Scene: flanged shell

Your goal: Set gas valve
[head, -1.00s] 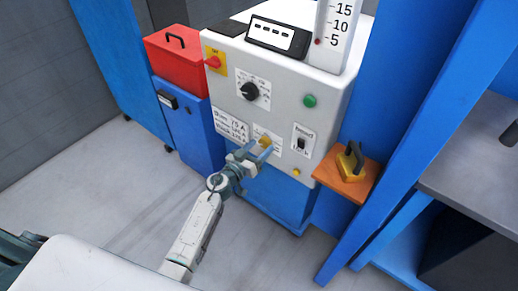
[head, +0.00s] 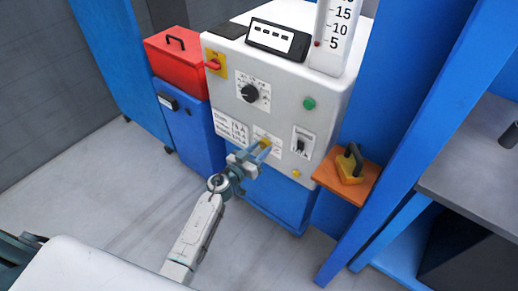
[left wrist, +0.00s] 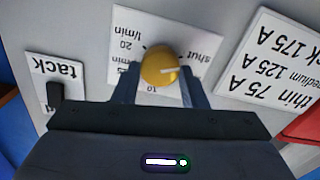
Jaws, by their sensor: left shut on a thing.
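The gas valve is a round yellow knob (left wrist: 160,68) with a pale pointer line, on a white dial plate (left wrist: 126,42) marked "shut", "10", "20" and "l/min". In the left wrist view the pointer line points right, toward the "shut" side. The valve sits low on the front of the grey-white machine (head: 275,120). My left gripper (left wrist: 160,85) has its two fingers on either side of the knob and is shut on it. In the head view the left gripper (head: 258,152) covers much of the knob. My right gripper is not in view.
Around the valve are a black selector (head: 249,93), a green button (head: 309,104), a tack switch (head: 302,144) and a current label (head: 231,128). A red box (head: 177,62) stands left. An orange shelf (head: 330,180) with a yellow handled block (head: 350,165) juts out right.

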